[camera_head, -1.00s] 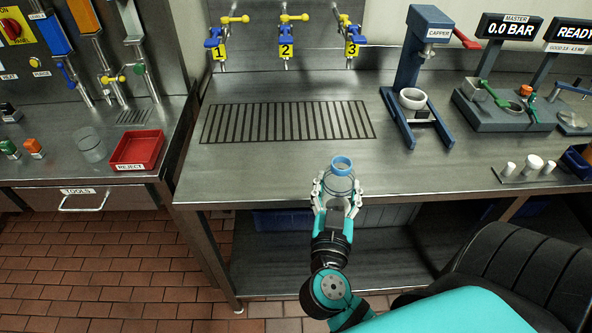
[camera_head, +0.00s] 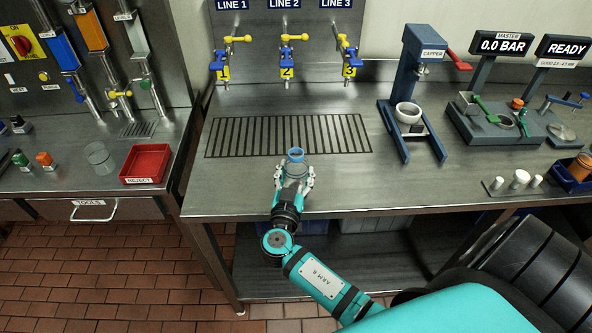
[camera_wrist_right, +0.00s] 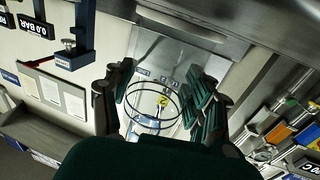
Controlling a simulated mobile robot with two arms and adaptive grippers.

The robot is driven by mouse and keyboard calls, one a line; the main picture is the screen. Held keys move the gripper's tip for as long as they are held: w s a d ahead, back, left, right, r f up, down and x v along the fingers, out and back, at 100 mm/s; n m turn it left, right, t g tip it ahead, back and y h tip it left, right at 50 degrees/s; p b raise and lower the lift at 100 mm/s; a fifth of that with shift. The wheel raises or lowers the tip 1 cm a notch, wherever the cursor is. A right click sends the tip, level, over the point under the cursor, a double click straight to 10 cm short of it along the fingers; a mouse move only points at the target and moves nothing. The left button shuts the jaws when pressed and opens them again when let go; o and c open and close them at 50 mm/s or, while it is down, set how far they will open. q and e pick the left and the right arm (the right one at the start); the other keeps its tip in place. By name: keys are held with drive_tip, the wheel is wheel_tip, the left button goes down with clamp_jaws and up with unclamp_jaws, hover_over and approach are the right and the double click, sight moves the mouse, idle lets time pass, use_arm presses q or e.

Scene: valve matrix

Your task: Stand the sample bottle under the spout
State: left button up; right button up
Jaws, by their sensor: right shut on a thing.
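The sample bottle (camera_head: 295,155) is clear with a blue neck ring and looks upright. My right gripper (camera_head: 294,176) is shut on its body, which the fingers and hand partly hide. They are over the front part of the bench, just in front of the slatted drain grate (camera_head: 230,137); I cannot tell if the bottle touches the bench. In the right wrist view the see-through bottle (camera_wrist_right: 152,118) lies between the fingers (camera_wrist_right: 160,100). Three spouts with yellow handles are on the back wall: line 1 (camera_head: 222,62), line 2 (camera_head: 286,66), line 3 (camera_head: 349,64). My left gripper is not in view.
A blue capper (camera_head: 410,90) stands right of the grate. Farther right are a test fixture (camera_head: 490,118) and small white pieces (camera_head: 519,179). A red reject tray (camera_head: 146,163) and a clear beaker (camera_head: 99,158) are on the left counter. The grate is clear.

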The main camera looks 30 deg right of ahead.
drive_tip(key=shift+f, duration=0.25)
drive_tip(key=shift+f+b, duration=0.25)
drive_tip(key=shift+b, duration=0.25)
drive_tip(key=o, duration=1.1)
drive_tip(key=shift+r, duration=0.1)
